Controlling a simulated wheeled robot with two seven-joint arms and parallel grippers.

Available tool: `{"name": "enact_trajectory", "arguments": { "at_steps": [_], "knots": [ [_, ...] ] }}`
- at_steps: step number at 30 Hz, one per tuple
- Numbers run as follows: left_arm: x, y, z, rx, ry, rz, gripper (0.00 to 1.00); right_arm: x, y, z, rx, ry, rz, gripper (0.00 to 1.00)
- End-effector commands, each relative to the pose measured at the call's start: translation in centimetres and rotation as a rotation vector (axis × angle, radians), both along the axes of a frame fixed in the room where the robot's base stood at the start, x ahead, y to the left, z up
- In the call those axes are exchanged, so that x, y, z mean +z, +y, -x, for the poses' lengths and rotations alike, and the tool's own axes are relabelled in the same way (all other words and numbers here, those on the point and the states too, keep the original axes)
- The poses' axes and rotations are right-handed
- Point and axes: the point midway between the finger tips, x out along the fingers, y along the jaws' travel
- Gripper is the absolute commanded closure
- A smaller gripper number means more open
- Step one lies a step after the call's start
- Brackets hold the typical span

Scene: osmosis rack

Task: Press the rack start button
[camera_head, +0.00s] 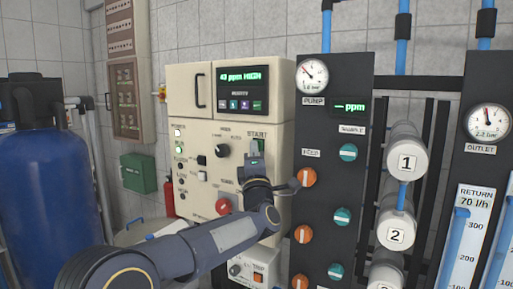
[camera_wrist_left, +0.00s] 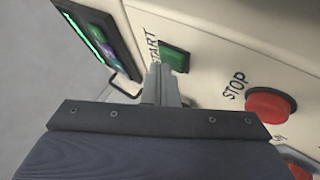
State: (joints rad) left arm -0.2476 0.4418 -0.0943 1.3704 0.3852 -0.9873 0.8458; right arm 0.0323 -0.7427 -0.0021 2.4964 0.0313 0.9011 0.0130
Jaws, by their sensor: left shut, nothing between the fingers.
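The start button is a green square under the START label on the cream control box (camera_head: 205,150). In the left wrist view the green start button (camera_wrist_left: 176,60) shows just past and right of my fingertips. In the head view my left gripper (camera_head: 255,158) is in front of the panel just under the START label and hides most of the button. My left gripper also shows in the left wrist view (camera_wrist_left: 160,72), with its fingers shut and empty. The tips are very close to the button; I cannot tell whether they touch it. My right gripper is not in view.
A red STOP button (camera_wrist_left: 270,104) sits beside the start button. A red knob (camera_head: 223,206) and a black dial (camera_head: 222,150) are on the same panel. The dark valve panel (camera_head: 330,200) with orange and teal knobs stands close to the right. A blue tank (camera_head: 45,200) is at the left.

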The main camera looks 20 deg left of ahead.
Motion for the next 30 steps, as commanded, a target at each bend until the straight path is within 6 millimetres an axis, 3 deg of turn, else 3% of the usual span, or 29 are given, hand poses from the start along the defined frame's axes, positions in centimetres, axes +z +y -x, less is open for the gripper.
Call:
{"name": "enact_trajectory", "arguments": {
  "at_steps": [7, 20, 30],
  "knots": [
    [-0.2, 0.2, 1.3, -0.001, -0.002, 0.002, 1.0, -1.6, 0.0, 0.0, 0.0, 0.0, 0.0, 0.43],
    [-0.2, 0.2, 1.8, -0.001, 0.0, 0.001, 1.0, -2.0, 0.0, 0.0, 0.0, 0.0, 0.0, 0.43],
    [-0.3, 0.7, 5.0, -0.001, -0.003, 0.002, 1.0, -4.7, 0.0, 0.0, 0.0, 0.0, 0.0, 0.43]
  ]
}}
